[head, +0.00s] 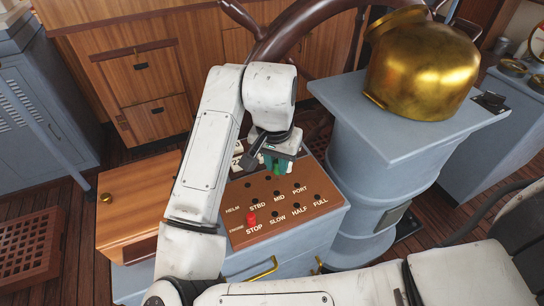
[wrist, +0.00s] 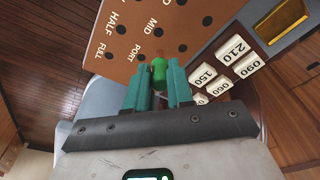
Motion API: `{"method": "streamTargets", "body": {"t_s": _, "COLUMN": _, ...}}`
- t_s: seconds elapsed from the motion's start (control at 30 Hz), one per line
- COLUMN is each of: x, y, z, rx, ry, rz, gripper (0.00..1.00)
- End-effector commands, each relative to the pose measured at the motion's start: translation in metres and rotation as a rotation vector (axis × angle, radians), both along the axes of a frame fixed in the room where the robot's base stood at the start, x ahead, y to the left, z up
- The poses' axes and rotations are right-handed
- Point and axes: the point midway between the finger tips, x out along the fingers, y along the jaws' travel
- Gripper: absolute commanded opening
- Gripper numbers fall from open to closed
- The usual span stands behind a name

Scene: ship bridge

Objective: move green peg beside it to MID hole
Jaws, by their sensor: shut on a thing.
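My gripper (head: 272,164) is over the far edge of the brown panel (head: 282,223), near the MID and PORT labels. It is shut on the green peg (wrist: 159,70), which shows between the teal fingers in the wrist view (wrist: 158,87). In the head view only a bit of green shows below the fingers. The MID label (head: 279,198) is in the panel's upper row, between STBD and PORT, with dark holes by the labels. I cannot tell whether the peg's lower end is clear of the panel.
A red peg (head: 251,218) stands by STOP in the engine row. White number tiles (wrist: 236,52) lie beside the panel, close to the gripper. A brass binnacle hood (head: 420,70) on a grey pedestal stands to the right, and a dark wheel (head: 290,35) rises behind.

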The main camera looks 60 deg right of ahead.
Motion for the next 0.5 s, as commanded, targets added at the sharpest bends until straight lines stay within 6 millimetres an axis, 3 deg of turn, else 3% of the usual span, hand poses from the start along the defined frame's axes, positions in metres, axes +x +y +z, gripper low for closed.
{"method": "streamTargets", "body": {"t_s": 0.5, "x": 0.000, "y": 0.000, "z": -0.042, "rx": 0.000, "ry": 0.000, "rz": 0.002, "gripper": 0.00}}
